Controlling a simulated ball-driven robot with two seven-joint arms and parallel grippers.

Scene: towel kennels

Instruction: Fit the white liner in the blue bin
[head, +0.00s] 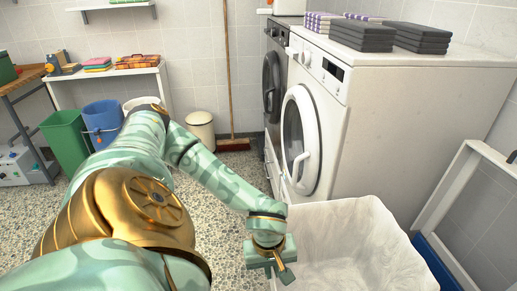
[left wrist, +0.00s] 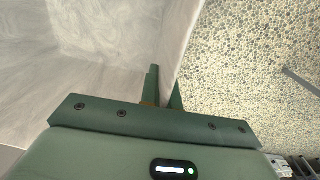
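The white liner (head: 345,240) stands spread open at the lower right of the head view, its mouth wide and its inside wrinkled. It also fills the upper left of the left wrist view (left wrist: 90,50). My left gripper (head: 283,274) is at the liner's near left edge. In the left wrist view its two fingers (left wrist: 164,92) stand close together with the liner's edge between them, so it looks shut on that edge. Blue (head: 438,262) shows beside the liner's right side; I cannot tell whether it is the blue bin. My right gripper is out of view.
A white washer (head: 330,110) with dark folded towels (head: 362,35) on top stands behind the liner. A white frame (head: 450,200) leans at the right. A green bin (head: 66,138) and a blue bucket (head: 102,118) stand far left. Pebbled floor (head: 225,240) is clear left of the liner.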

